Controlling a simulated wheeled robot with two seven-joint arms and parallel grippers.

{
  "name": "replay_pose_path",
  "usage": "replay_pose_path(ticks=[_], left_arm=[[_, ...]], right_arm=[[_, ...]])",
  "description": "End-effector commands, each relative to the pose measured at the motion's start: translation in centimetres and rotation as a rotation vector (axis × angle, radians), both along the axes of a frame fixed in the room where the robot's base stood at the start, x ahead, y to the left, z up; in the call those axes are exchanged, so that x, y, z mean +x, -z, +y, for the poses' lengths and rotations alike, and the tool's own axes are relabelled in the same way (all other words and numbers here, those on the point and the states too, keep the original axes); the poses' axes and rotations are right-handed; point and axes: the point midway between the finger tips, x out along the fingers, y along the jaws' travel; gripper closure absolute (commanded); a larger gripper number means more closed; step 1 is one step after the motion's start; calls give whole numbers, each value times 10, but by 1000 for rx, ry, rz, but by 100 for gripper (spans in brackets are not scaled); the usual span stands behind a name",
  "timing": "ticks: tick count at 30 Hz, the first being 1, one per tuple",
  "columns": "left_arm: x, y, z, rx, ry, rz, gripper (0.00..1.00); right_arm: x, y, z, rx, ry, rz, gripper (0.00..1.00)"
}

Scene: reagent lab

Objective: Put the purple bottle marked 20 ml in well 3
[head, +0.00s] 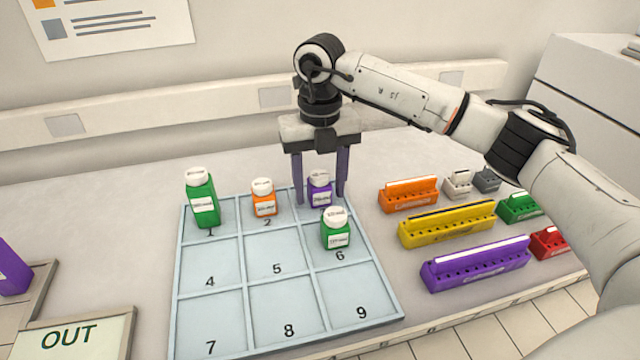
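A small purple bottle (319,193) with a white cap stands upright in the back right well of the pale blue tray (242,289). That is where well 3 lies, though its number is hidden. The label is too small to read. My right gripper (320,196) points down over this bottle, one finger on each side. The fingers look apart from the bottle, with a narrow gap on both sides, so it appears open. My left gripper is not in view.
A tall green bottle (202,199) stands in well 1, an orange bottle (263,198) in well 2, and a green bottle (335,232) in well 6. Several coloured racks, including a yellow one (447,225), lie to the right. An OUT sign (70,337) and a purple object (12,270) are at left.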

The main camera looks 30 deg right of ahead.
Motion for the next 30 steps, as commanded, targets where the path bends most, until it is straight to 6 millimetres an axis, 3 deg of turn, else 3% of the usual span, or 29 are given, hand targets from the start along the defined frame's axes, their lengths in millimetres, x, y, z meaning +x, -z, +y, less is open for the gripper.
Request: replay_pose_path(ticks=[11,24,30], left_arm=[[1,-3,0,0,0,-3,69],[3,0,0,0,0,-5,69],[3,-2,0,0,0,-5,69]], right_arm=[[1,-10,0,0,0,-2,49],[1,-98,1,1,-1,-4,49],[1,-120,0,0,0,-1,49]])
